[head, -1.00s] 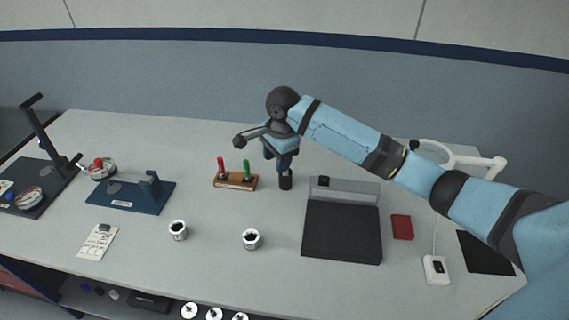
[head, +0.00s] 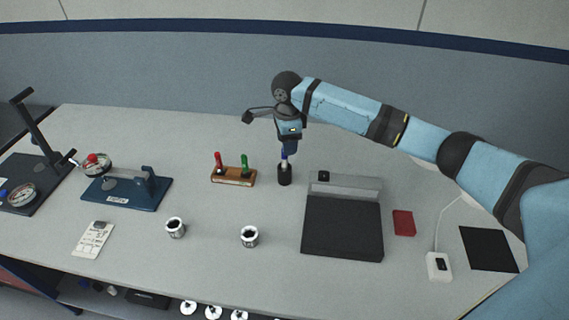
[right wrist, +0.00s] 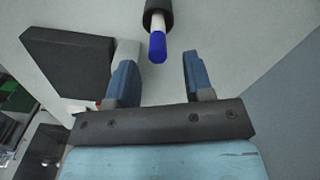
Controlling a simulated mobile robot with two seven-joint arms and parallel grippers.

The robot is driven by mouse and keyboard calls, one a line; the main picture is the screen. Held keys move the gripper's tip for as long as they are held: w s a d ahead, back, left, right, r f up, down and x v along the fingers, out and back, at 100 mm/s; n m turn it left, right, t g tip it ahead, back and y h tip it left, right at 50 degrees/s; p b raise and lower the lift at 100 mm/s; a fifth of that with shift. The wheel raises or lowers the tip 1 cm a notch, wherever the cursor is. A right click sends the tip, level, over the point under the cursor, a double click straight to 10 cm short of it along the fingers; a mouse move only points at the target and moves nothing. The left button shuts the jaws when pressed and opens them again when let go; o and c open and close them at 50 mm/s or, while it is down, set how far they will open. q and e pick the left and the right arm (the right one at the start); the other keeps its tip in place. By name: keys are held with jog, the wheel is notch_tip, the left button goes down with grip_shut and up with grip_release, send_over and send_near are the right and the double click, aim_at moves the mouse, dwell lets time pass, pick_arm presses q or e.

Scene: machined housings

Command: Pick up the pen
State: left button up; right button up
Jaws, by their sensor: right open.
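The pen (head: 284,156) stands in a small black cup (head: 285,176) near the middle of the table. In the right wrist view, the pen (right wrist: 157,45) shows a blue end and a white section coming out of the dark cup (right wrist: 157,8). My right gripper (head: 289,150) is just above and behind the cup, close to the pen's top. In the right wrist view, the right gripper (right wrist: 158,76) is open and empty. The blue end lies ahead of the gap between its fingers. The pen's lower part is hidden in the cup. My left gripper is not in view.
A wooden block with red and green handles (head: 233,181) stands left of the cup. A black flat tray (head: 342,229) with a raised clear back lies to the right. A red box (head: 404,223) lies further right.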

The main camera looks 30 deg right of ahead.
jog(key=f, duration=0.5)
jog(key=shift+a, duration=0.35)
grip_shut()
jog(key=shift+r, duration=0.15)
notch_tip(320, 180, up, 20)
dwell(0.3)
